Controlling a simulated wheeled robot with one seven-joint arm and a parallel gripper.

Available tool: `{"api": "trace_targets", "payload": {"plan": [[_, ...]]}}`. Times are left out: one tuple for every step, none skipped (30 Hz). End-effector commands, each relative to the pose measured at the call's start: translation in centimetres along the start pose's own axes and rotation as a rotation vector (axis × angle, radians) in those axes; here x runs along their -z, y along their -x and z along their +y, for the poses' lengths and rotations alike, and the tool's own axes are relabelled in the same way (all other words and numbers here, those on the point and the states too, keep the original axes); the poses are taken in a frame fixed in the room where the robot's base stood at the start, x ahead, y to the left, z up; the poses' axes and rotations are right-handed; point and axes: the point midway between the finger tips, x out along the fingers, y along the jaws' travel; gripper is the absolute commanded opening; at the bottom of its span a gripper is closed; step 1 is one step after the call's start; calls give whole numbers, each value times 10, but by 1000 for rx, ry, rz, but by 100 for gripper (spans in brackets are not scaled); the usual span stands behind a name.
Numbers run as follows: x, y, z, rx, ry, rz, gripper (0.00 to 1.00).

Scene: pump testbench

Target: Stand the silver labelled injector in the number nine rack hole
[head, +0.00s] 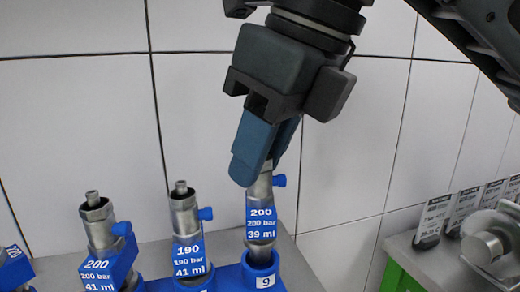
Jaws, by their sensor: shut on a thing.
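My gripper (264,150) points down and is shut on the top of a silver injector (262,193) with a blue label reading 200, 200 bar, 39 ml. The injector is upright. Its lower end is at the blue rack hole (263,277) marked 9 and appears to be inside its collar. How deep it sits cannot be told. The fingers hide the injector's upper tip. The blue rack (231,278) runs along the bottom of the head view.
A silver injector (188,231) labelled 190 stands left of mine, and another (101,228) labelled 200 stands further left. A blue label (14,266) shows at the left edge. Labelled vials (433,218) and a metal fixture (487,247) are at right. A tiled wall stands behind.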

Motion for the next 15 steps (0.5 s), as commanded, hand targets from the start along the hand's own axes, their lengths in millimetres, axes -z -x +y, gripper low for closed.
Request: {"api": "trace_targets", "payload": {"plan": [[0,-1,0,0,0,-1,0],[0,-2,0,0,0,-1,0],[1,-2,0,0,0,-1,0],[1,-2,0,0,0,-1,0],[1,-3,0,0,0,-1,0],[1,-3,0,1,0,-1,0],[2,-4,0,1,0,-1,0],[2,-4,0,1,0,-1,0],[2,-5,0,1,0,-1,0],[2,-5,0,1,0,-1,0],[2,-5,0,1,0,-1,0],[2,-6,0,1,0,-1,0],[3,-6,0,1,0,-1,0],[3,-7,0,1,0,-1,0],[3,-7,0,1,0,-1,0]]}}
